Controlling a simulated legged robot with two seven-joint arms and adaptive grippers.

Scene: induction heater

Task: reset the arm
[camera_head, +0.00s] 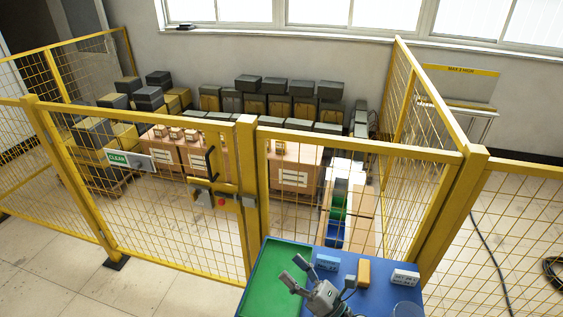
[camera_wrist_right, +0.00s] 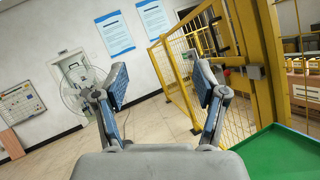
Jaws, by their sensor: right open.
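My right gripper (camera_head: 294,275) is over the blue table (camera_head: 342,263) at the bottom of the head view, beside the green tray (camera_head: 268,275). In the right wrist view its two fingers (camera_wrist_right: 157,88) stand wide apart with nothing between them. The green tray also shows at the lower right of the wrist view (camera_wrist_right: 284,152). My left gripper is in neither view. No induction heater can be made out.
A yellow mesh fence (camera_head: 247,190) with a latched gate stands just beyond the table. Boxes and crates are stacked behind it. A blue block (camera_head: 327,262), an orange block (camera_head: 363,272) and a white labelled block (camera_head: 404,279) sit on the table. A fan (camera_wrist_right: 78,80) stands by the wall.

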